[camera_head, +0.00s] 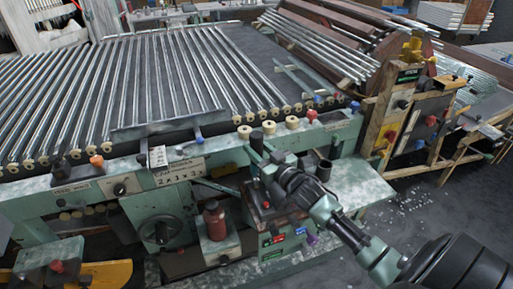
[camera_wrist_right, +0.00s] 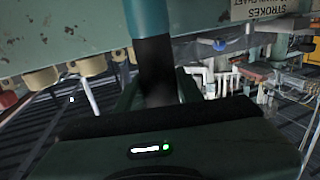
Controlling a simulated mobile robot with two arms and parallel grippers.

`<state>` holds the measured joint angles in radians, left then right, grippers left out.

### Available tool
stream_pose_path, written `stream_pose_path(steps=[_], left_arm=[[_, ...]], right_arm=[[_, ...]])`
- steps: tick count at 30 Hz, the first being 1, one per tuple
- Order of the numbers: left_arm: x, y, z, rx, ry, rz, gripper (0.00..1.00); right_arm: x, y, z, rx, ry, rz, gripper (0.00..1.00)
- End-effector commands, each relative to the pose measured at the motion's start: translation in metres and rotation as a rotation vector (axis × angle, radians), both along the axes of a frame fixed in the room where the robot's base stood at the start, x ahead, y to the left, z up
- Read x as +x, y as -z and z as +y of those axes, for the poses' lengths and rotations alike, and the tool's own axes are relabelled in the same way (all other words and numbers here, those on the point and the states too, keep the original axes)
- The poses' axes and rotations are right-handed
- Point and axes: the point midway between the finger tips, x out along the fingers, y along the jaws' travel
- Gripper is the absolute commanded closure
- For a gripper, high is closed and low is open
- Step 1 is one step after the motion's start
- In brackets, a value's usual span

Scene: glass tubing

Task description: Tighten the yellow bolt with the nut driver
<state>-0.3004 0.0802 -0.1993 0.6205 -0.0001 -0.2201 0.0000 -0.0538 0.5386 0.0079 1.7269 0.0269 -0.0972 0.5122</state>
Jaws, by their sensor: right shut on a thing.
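My right gripper (camera_head: 268,160) is at the machine's front rail, its arm coming in from the lower right. It is shut on an upright tool, which I take to be the nut driver (camera_head: 256,140). In the head view its dark upper end stands above the jaws. In the right wrist view the nut driver (camera_wrist_right: 155,65) is a cylinder with a dark section and a teal section, rising from between the jaws. I cannot pick out the yellow bolt in either view. The tool's working tip is also not clear. My left gripper is not in view.
The green front rail (camera_head: 225,143) carries a blue knob (camera_head: 198,137), an orange knob (camera_head: 96,161) and cream rollers (camera_head: 292,122). A red bottle-like part (camera_head: 214,220) is below left. Glass tubes lie behind.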

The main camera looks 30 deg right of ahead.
Motion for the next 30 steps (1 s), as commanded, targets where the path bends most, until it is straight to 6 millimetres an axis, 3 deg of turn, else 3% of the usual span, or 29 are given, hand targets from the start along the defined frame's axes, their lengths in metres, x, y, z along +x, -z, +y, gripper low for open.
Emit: stream_pose_path(steps=[30], left_arm=[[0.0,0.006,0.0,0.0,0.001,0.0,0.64]], right_arm=[[0.001,0.008,0.0,-0.001,-0.001,-0.008,1.0]])
